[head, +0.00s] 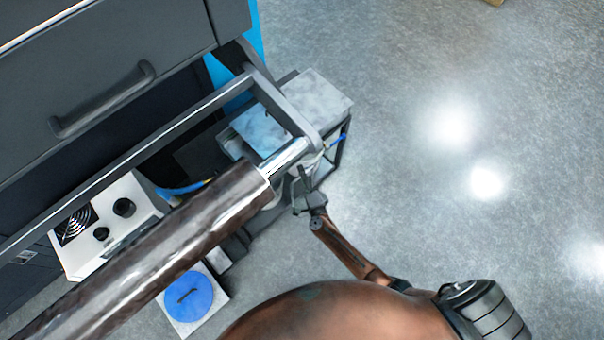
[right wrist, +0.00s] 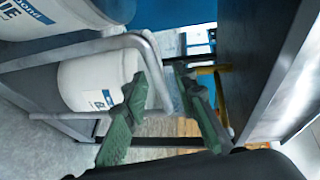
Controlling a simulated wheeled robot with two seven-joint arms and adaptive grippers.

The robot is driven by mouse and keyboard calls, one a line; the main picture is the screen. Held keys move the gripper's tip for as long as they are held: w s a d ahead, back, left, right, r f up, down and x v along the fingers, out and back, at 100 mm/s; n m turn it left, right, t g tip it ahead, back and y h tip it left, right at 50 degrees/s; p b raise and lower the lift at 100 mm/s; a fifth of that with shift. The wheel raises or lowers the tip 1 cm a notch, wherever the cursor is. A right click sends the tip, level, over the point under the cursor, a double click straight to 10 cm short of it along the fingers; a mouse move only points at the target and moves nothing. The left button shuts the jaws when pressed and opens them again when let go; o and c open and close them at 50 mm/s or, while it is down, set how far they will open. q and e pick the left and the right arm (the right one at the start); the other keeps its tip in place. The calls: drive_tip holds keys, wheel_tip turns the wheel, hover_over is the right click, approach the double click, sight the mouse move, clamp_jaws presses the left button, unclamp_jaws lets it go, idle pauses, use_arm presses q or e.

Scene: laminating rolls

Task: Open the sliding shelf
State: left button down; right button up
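The sliding shelf shows in the right wrist view as a dark shelf with a bent grey metal tube rail (right wrist: 155,72) around white containers with blue lettering (right wrist: 92,82). My right gripper (right wrist: 160,72) has green fingers set apart, with the rail's bend showing between them. I cannot tell whether either finger touches the rail. In the head view my right gripper (head: 303,190) is low beside the machine, just below the shiny end of the big roll; the shelf is mostly hidden there. My left gripper is not in view.
A large brown roll (head: 170,245) crosses the head view on its frame. A dark drawer with a handle (head: 103,98) is at upper left. A white box with knobs (head: 107,222) and a blue disc (head: 188,298) lie low. Grey floor (head: 480,110) is open to the right.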

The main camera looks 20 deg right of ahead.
drive_tip(key=shift+c, duration=0.2)
clamp_jaws()
idle(0.5)
